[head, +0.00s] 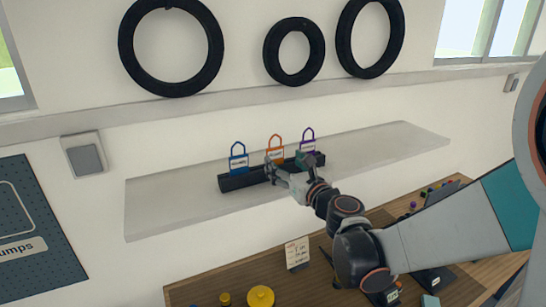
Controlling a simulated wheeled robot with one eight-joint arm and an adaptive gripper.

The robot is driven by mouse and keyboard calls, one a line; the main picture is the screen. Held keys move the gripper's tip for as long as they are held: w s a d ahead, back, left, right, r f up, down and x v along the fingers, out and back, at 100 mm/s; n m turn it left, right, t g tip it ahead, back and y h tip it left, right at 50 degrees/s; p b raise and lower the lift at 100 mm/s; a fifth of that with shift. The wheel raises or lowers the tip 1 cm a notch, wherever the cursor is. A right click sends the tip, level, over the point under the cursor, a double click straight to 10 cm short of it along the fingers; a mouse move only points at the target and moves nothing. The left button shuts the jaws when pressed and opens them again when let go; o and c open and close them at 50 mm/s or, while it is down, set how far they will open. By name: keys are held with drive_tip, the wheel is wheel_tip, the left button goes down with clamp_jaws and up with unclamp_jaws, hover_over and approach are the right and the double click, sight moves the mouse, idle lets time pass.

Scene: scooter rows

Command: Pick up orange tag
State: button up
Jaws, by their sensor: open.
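The orange tag (275,149) stands upright in a black holder (240,179) on a white wall shelf. It sits between a blue tag (238,158) on its left and a purple tag (308,139) on its right. My gripper (271,169) is open at the front of the holder, just below and in front of the orange tag. The gripper hides the lower part of the orange tag and part of the holder. I cannot tell whether it touches the tag.
The white shelf (160,205) has free room left and right of the holder. Black tires (294,77) stand on a ledge above. Below is a wooden workbench (335,283) with a small sign (297,252), yellow round items (260,296) and several small coloured pieces.

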sight(276, 157)
drive_tip(key=shift+f+p+x, duration=0.15)
drive_tip(key=shift+p+x, duration=0.2)
drive_tip(key=shift+x, duration=1.15)
drive_tip(key=shift+f+p+x, duration=0.15)
drive_tip(key=shift+p+x, duration=0.15)
drive_tip(key=shift+x, duration=1.25)
drive_tip(key=shift+a, duration=0.1)
drive_tip(key=shift+s, duration=0.1)
drive_tip(key=c, duration=1)
